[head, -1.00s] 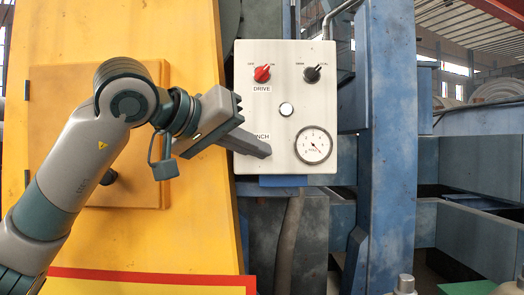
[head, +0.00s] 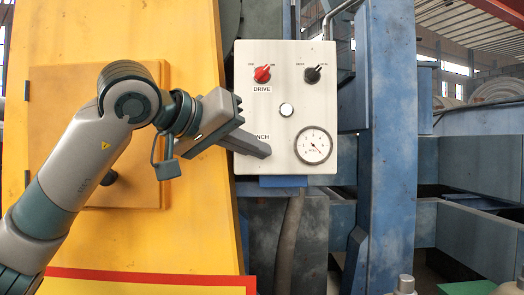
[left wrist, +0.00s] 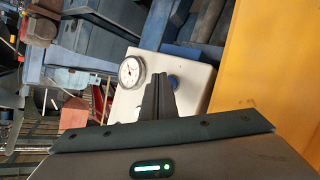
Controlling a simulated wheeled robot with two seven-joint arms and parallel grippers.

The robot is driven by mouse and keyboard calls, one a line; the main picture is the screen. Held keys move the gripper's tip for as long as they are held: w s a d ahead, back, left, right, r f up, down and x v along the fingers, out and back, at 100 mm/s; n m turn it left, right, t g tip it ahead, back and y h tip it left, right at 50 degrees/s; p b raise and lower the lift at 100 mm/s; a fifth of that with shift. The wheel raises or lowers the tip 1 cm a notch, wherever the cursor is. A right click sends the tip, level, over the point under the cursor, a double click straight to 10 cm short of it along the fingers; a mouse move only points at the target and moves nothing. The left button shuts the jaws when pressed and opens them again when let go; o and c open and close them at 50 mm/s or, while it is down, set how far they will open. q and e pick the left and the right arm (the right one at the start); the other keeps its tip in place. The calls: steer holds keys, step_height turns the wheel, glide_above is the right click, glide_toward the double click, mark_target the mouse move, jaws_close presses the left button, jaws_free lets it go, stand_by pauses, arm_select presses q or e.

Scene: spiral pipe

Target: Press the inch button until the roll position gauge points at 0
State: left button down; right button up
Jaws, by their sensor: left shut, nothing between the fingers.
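The control panel (head: 325,95) is a pale upright box with a partly covered INCH label (head: 263,136). The roll position gauge (head: 313,145) is a round white dial at its lower right. Its needle slants to the lower right, but the numbers are too small to read. My left gripper (head: 265,151) is shut and empty, its tips in front of the panel below the label, left of the gauge. In the left wrist view a dark blue round button (left wrist: 173,82) shows beside the fingertips, partly hidden; contact cannot be told. The gauge (left wrist: 131,71) shows there too. My right gripper is not in view.
A red DRIVE knob (head: 262,74), a black knob (head: 312,74) and a white round button (head: 286,110) are on the panel. A yellow machine body (head: 200,230) stands at left, a blue post (head: 392,150) at right.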

arm_select(q)
steer(key=shift+w, duration=0.4)
stand_by(0.8)
steer(key=shift+s, duration=0.2)
steer(key=shift+s+b, duration=0.3)
steer(key=shift+s, duration=0.3)
stand_by(0.3)
steer(key=shift+s+b, duration=1.1)
steer(key=shift+s, duration=1.4)
